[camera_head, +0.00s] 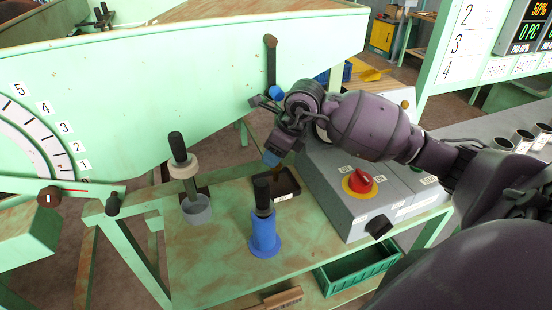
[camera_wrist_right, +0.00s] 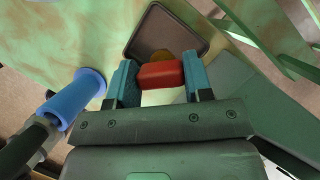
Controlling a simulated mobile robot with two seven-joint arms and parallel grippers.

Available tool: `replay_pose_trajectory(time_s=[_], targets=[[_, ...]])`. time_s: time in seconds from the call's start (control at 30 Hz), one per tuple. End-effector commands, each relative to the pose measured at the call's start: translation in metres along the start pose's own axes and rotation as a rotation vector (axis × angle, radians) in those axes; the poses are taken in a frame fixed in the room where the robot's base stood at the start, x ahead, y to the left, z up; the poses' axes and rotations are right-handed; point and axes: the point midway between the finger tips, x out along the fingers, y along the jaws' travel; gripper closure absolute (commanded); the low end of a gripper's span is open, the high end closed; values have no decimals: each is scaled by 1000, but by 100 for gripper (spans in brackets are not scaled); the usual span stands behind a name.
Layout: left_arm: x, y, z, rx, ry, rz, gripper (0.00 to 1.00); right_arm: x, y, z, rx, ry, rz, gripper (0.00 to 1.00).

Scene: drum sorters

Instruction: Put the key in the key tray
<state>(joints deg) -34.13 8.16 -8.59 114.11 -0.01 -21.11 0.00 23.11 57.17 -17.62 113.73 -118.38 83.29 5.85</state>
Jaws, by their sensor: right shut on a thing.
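My right gripper (camera_head: 272,160) is above the dark key tray (camera_head: 292,192), pointing down. In the right wrist view its two blue fingertips (camera_wrist_right: 161,82) are shut on the red part of the key (camera_wrist_right: 161,75). A dull brass-coloured part shows just beyond the red part, over the tray floor. I cannot tell whether the key touches the tray. The key tray also shows in the right wrist view (camera_wrist_right: 136,40), with a raised rim and nothing else seen in it. My left gripper is in neither view.
A blue stand with a black-handled tool (camera_head: 263,232) is close in front of the tray. A grey cup (camera_head: 197,208) with another handle stands to the left. A grey control box (camera_head: 340,205) with a red knob (camera_head: 360,181) is close on the right. A green bin (camera_head: 357,268) sits lower down.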

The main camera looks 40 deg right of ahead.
Motion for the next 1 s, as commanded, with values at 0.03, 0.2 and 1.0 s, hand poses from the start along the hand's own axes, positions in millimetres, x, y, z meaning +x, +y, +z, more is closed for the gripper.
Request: replay_pose_trajectory(time_s=[0.03,0.2,1.0], targets=[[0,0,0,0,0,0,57,7,1,-4,2,1,3,78],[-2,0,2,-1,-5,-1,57,20,0,-9,0,-1,0,78],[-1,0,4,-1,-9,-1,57,22,0,-9,0,-1,0,28]])
